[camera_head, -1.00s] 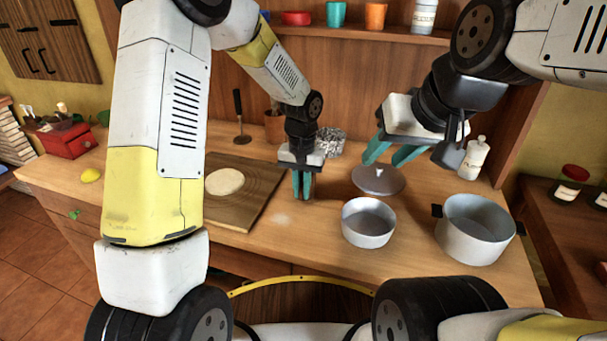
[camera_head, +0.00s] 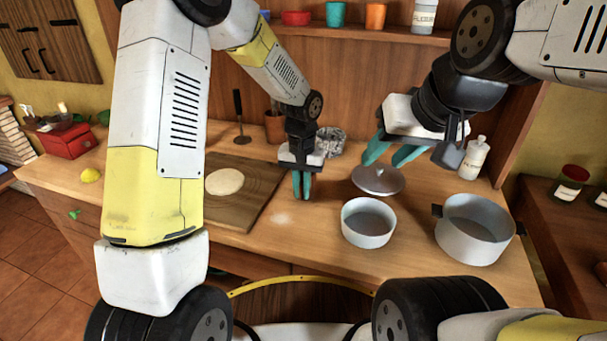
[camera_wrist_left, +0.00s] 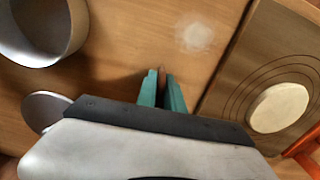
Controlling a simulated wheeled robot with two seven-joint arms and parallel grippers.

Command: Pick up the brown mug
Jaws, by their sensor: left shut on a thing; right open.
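My left gripper (camera_head: 302,186) points down over the counter, to the right of the cutting board. Its green fingers are shut on a narrow brown thing (camera_wrist_left: 162,84), seen as a sliver between them in the left wrist view. Most of it is hidden, so I cannot tell whether it is the brown mug. A brown cup-shaped vessel (camera_head: 275,127) stands at the back of the counter, apart from the fingers and partly hidden by my left arm. My right gripper (camera_head: 388,153) is open and empty above the pan lid.
A cutting board (camera_head: 262,180) holds pale dough (camera_head: 224,181). A saucepan (camera_head: 368,222), lid (camera_head: 378,180) and larger pot (camera_head: 474,229) stand right of my left gripper. A patterned silver container (camera_head: 330,142) is behind it. A shelf (camera_head: 355,31) crosses the back.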

